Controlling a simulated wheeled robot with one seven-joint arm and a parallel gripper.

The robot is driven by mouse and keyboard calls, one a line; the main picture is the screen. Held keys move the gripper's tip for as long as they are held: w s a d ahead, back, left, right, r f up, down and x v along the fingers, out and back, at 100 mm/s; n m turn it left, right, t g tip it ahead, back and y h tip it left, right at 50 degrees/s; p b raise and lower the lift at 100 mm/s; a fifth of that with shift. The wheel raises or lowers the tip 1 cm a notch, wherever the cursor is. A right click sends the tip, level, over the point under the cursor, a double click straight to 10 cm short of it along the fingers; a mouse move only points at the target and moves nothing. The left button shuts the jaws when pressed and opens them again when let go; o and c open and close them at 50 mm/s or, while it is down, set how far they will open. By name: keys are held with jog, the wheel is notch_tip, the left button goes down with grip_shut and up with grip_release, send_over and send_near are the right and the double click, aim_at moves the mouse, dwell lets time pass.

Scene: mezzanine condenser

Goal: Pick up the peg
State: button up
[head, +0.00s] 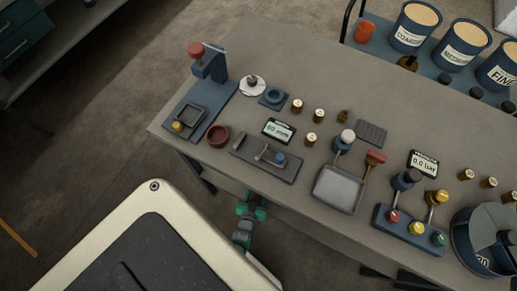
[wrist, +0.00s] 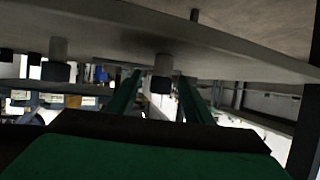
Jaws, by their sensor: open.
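My gripper (head: 251,211) hangs low at the front edge of the workbench (head: 230,178) in the head view. In the wrist view the two green fingers (wrist: 160,100) reach forward, spread apart, below a broad grey slab. I cannot tell for sure which thing is the peg. Several small brown-and-gold cylinders (head: 319,115) stand upright on the bench. A grey plate (head: 265,157) with a small rod and a blue knob lies near the front edge, beyond my gripper.
A blue press (head: 208,65) with a red knob stands at the left. A red bowl (head: 218,135), a grey square pan (head: 338,189) and a blue block with coloured knobs (head: 410,231) stand on the bench. Labelled bins (head: 412,27) stand behind. The bench's back left is clear.

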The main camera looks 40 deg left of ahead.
jog(key=shift+x, duration=2.2)
jog(key=shift+a+r, duration=0.1)
jog(key=c, duration=1.1)
